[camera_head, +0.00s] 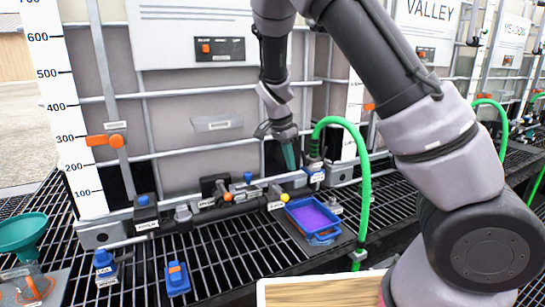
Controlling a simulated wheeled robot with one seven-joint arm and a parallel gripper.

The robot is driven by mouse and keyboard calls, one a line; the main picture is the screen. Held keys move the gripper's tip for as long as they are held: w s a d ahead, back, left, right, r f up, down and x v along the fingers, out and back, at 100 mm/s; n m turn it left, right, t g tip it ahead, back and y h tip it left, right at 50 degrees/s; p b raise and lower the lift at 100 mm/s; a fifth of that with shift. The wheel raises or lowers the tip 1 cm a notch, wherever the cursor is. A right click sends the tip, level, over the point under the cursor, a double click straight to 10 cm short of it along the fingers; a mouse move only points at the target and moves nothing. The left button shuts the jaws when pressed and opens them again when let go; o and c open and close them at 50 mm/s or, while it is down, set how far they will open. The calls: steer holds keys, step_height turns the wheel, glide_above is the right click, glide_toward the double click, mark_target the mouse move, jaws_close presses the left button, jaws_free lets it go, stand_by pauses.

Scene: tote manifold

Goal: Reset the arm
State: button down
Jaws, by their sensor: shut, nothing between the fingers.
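My arm reaches in from the right and bends at the top of the view. My gripper (288,156) hangs down in front of the grey tote (215,100), with teal fingertips close together. It is shut and empty. It is above and slightly left of a blue tray (288,213) with a purple inside, and beside the upper bend of a green hose (340,122). I cannot tell whether the fingertips touch anything behind them.
A manifold with an orange part (240,194) and a yellow knob (284,198) runs along the tote's foot. Blue fittings (176,278) and a teal funnel (22,235) sit at the left on black grating (220,265). A wooden board (315,292) is in front.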

steer(key=s+d+r+n+y, duration=0.1)
steer(key=s+d+r+y, duration=0.15)
steer(key=r, duration=0.25)
steer(key=s+d+r+n+t+y, duration=0.1)
steer(key=s+d+r, duration=0.3)
steer(key=r, duration=0.2)
steer(key=s+d+r+n+y, duration=0.2)
steer(key=s+d+r, duration=0.1)
steer(key=r, duration=0.2)
steer(key=s+d+r+n+t, duration=0.2)
steer(key=s+r, duration=0.2)
steer(key=s, duration=0.2)
steer(key=s+d+r+n+t, duration=0.2)
steer(key=s+r, duration=0.3)
steer(key=s, duration=0.2)
steer(key=shift+t+h, duration=0.4)
steer(key=shift+h, duration=0.05)
